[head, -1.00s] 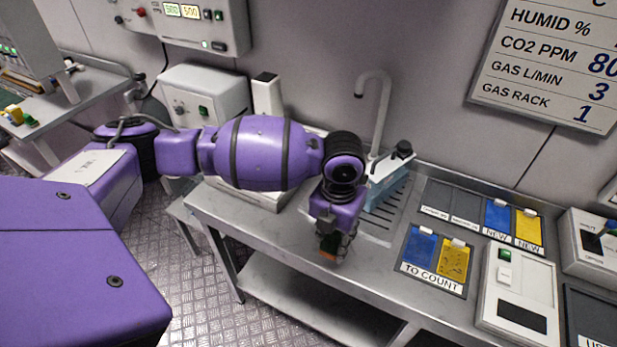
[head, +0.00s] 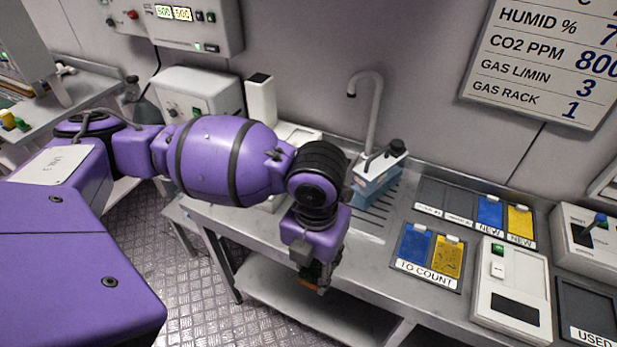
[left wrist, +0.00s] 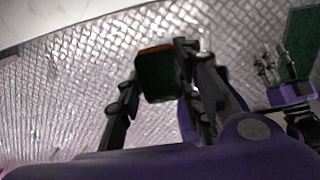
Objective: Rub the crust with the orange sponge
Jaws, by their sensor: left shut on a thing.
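My left gripper (head: 316,276) is in front of the bench's front edge in the head view, pointing down. It is shut on the orange sponge (head: 323,290), which shows only as a small orange patch there. In the left wrist view the sponge (left wrist: 160,76) sits between the two fingers, with a dark green face toward the camera and an orange edge at the top. What looks like my right gripper (left wrist: 275,66) appears small at the right of the left wrist view; its jaw state is unclear. I cannot make out the crust in either view.
A steel bench (head: 365,290) carries a curved tap (head: 376,110), a light-blue container (head: 376,185) by the drain grooves, blue and yellow cards in a "TO COUNT" tray (head: 427,279), and a white device (head: 512,290). A lower shelf (head: 300,308) is bare. Patterned metal floor lies in front.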

